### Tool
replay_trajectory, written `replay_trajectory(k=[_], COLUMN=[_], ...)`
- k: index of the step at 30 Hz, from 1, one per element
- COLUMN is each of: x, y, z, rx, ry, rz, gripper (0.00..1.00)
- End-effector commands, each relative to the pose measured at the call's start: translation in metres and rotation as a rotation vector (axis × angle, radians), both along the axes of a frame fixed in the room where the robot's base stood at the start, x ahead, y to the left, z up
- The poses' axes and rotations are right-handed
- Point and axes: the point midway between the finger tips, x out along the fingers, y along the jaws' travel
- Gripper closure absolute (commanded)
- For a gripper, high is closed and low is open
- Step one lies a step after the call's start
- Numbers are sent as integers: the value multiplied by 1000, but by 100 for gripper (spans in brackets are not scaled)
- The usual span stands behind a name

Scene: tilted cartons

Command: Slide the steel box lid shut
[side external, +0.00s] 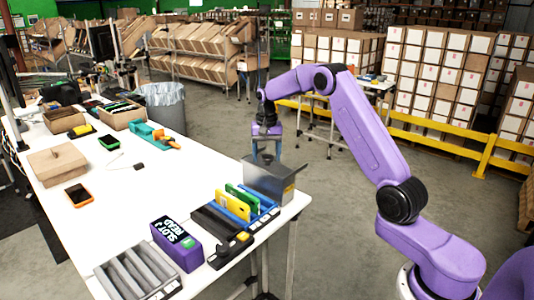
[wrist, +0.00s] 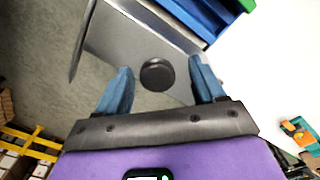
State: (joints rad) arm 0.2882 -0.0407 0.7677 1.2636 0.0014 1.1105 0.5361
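The steel box (side external: 270,184) stands at the right corner of the white table in the side external view. Its grey metal lid (wrist: 125,48) fills the upper middle of the wrist view, with a round black knob (wrist: 157,74) on it. My gripper (side external: 266,158) is over the box, pointing down. In the wrist view my gripper (wrist: 160,66) is open, with one blue finger on each side of the knob and a gap on both sides. The fingers hide part of the box top. I cannot tell how far open the lid is.
A blue slotted rack (side external: 262,213) with yellow and green cards stands close beside the box. A purple display block (side external: 177,243) and a grey slotted tray (side external: 135,272) are nearer the camera. The table's edge runs right beside the box. The table's middle is mostly clear.

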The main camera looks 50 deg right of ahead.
Motion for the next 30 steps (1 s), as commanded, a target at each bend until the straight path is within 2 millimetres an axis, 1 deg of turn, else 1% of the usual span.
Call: replay_trajectory(k=[4,8,22,27,30], x=[0,1,1,1,1], y=[-1,-2,-1,-1,0], z=[4,18,115,142,154], rx=[-1,-2,-2,-1,-1], ry=[-1,-4,-5,-4,-4], rz=[-1,-1,0,0,0], gripper=[31,31,31,31,31])
